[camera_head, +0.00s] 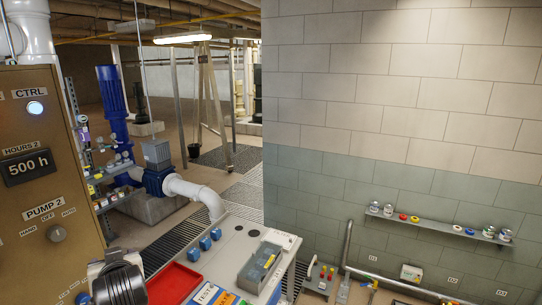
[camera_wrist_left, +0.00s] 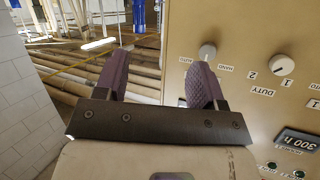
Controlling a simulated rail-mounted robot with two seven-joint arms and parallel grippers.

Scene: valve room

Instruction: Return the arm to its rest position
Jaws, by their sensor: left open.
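In the left wrist view my left gripper (camera_wrist_left: 160,78) is open, with its two dark purple fingers spread and nothing between them. Beyond the fingers and to the right is a tan control panel (camera_wrist_left: 235,50). A selector knob (camera_wrist_left: 207,50) on it shows just past the right finger's tip; I cannot tell whether they touch. In the head view a dark ribbed part of what looks like my arm (camera_head: 120,285) is at the bottom left, in front of the panel's lower edge. The fingers cannot be made out there. My right gripper is not in view.
The tan cabinet with the PUMP 2 knob (camera_head: 57,233) stands at the left. A bench (camera_head: 230,245) with a red tray (camera_head: 175,283) and a grey toolbox (camera_head: 259,268) is at bottom centre. A wall shelf (camera_head: 440,228) holds small items at right.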

